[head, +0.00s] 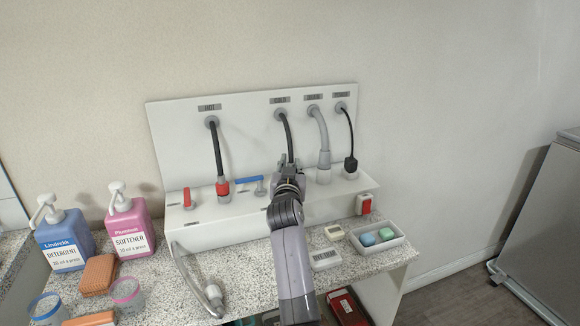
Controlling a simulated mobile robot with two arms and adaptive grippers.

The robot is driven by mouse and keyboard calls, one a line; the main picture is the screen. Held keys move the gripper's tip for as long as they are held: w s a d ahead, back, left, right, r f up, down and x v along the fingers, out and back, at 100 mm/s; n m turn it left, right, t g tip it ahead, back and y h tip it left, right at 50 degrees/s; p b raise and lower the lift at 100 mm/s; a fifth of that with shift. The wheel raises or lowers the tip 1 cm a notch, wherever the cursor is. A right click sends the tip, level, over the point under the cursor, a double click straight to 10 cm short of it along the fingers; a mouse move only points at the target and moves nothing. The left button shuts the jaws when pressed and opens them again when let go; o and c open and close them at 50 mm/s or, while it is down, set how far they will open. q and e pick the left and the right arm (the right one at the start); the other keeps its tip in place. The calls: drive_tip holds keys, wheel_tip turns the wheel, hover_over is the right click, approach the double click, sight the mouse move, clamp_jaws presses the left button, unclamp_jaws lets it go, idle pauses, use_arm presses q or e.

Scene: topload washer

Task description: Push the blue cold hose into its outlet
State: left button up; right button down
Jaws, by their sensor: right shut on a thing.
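The cold hose (288,135) is a black hose hanging from a grey fitting under the COLD label on the white back panel. My right gripper (287,168) is shut on its lower end, over the white ledge. The gripper hides the hose's end and any blue part on it. A blue lever (250,180) lies just left of the gripper on the ledge. My left gripper is not in view.
Left of my gripper, the hot hose (217,150) ends in a red collar near a red lever (187,198). To the right are the grey drain hose (322,130) and a black power cord (350,130). Soap bottles (128,225) stand left; a sponge tray (379,250) sits right.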

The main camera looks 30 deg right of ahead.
sight(290, 162)
drive_tip(key=shift+f, duration=0.2)
drive_tip(key=c, duration=1.3)
unclamp_jaws()
drive_tip(key=shift+c, duration=0.2)
wheel_tip(290, 162, up, 10)
drive_tip(key=shift+r, duration=0.1)
